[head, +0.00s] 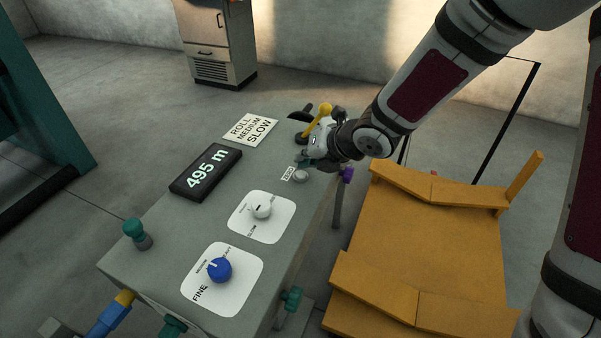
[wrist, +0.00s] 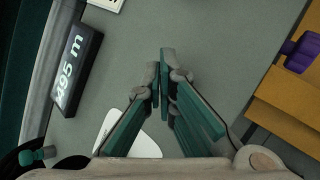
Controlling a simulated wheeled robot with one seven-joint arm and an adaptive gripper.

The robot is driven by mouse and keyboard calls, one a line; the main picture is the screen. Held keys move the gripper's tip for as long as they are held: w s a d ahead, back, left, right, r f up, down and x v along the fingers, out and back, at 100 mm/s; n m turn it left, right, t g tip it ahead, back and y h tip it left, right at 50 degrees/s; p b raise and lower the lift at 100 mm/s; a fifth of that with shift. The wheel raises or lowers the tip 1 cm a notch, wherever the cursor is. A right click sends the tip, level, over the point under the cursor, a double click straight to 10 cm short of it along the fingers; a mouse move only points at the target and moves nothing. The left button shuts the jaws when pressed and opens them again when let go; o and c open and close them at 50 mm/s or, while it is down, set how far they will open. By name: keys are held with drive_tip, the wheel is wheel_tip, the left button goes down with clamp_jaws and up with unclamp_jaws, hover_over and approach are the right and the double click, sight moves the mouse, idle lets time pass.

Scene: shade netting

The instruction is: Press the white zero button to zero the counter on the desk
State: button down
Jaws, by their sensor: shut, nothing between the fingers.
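The counter (head: 206,172) is a black box on the grey desk (head: 185,215) and reads 495 m. It also shows at the left of the wrist view (wrist: 77,68). The white zero button (head: 301,176) is a small pale round cap beside a small white label (head: 287,174), near the desk's right edge. My gripper (head: 304,161) is close to the button, just behind and above it in the head view; I cannot tell whether they touch. In the wrist view my gripper (wrist: 164,60) has its fingers together and empty, and the button is not visible there.
A white knob (head: 262,210) and a blue knob (head: 219,269) sit on white plates nearer the front. A yellow-tipped lever (head: 324,109) stands behind my gripper. A sign (head: 250,130) lies behind the counter. An orange slatted structure (head: 435,245) is right of the desk.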

sight(303, 173)
drive_tip(key=shift+f+b, duration=0.95)
drive_tip(key=shift+b, duration=0.35)
idle(1.4)
drive_tip(key=shift+r, duration=0.2)
drive_tip(key=shift+r+p, duration=0.75)
drive_tip(key=shift+p, duration=0.15)
wheel_tip(303, 173, up, 4)
drive_tip(key=p, duration=0.4)
drive_tip(key=shift+s+r, duration=0.1)
drive_tip(key=shift+r+p, duration=0.4)
drive_tip(key=shift+p, duration=0.2)
